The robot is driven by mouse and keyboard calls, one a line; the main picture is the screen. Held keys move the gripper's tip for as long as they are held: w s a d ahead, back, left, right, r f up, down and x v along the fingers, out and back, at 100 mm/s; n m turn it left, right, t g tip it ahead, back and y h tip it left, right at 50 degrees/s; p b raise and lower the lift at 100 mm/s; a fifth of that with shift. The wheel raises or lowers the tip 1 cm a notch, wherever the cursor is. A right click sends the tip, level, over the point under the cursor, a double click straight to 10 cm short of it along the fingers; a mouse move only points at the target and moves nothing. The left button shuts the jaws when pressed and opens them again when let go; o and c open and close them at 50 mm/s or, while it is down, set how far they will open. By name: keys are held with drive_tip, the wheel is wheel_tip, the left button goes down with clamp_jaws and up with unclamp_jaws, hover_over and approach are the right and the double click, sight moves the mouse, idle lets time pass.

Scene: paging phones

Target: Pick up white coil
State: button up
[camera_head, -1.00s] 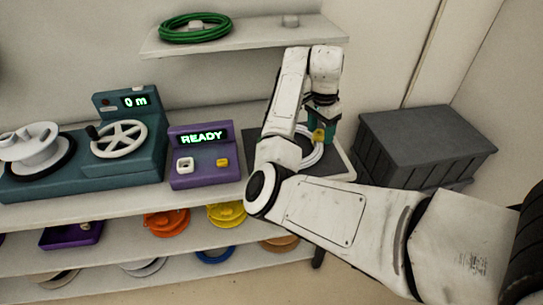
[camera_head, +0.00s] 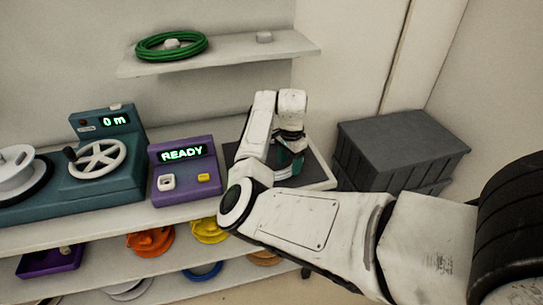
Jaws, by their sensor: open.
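A small pale curved piece, apparently the white coil (camera_head: 281,173), shows under and beside the gripper. Most of it is covered by my arm and gripper. I cannot tell whether the fingers touch the coil.
A purple box reading READY (camera_head: 182,168) and a teal winding machine (camera_head: 98,165) stand to the left. A green coil (camera_head: 171,46) lies on the upper shelf. Colored coils, including an orange one (camera_head: 150,241), lie below. A grey crate (camera_head: 402,150) stands at right.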

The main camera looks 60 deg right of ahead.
drive_tip(key=shift+f, duration=0.9)
clamp_jaws()
drive_tip(key=shift+r, duration=0.1)
